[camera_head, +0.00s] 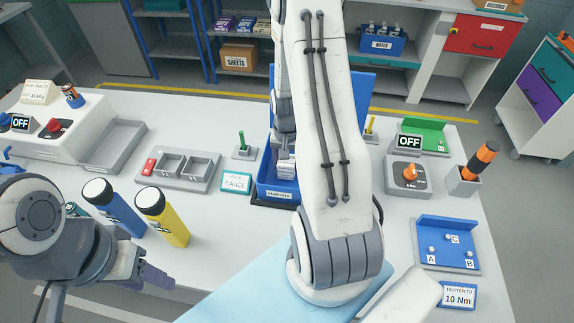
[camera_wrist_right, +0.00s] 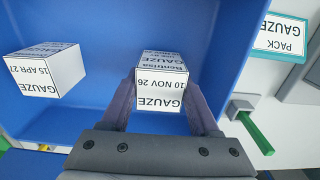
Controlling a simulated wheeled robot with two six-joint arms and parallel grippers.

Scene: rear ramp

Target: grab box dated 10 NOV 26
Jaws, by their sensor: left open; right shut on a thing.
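The white gauze box dated 10 NOV 26 (camera_wrist_right: 160,92) is between the fingers of my right gripper (camera_wrist_right: 161,86) in the right wrist view, its printed faces upside down. The gripper is shut on it, inside or just above a blue bin (camera_wrist_right: 100,98). A second gauze box dated 15 APR 27 (camera_wrist_right: 45,75) is in the bin, apart from the gripper. In the head view the blue bin (camera_head: 268,190) is partly hidden by my right arm. My left gripper (camera_head: 158,276) is open and empty at the front left of the table.
A PACK GAUZE card (camera_head: 236,183) lies left of the bin, beside a grey two-compartment tray (camera_head: 172,184). Blue (camera_head: 115,209) and yellow (camera_head: 163,216) bottles stand near my left gripper. A green-handled holder (camera_wrist_right: 250,130) is close to the bin.

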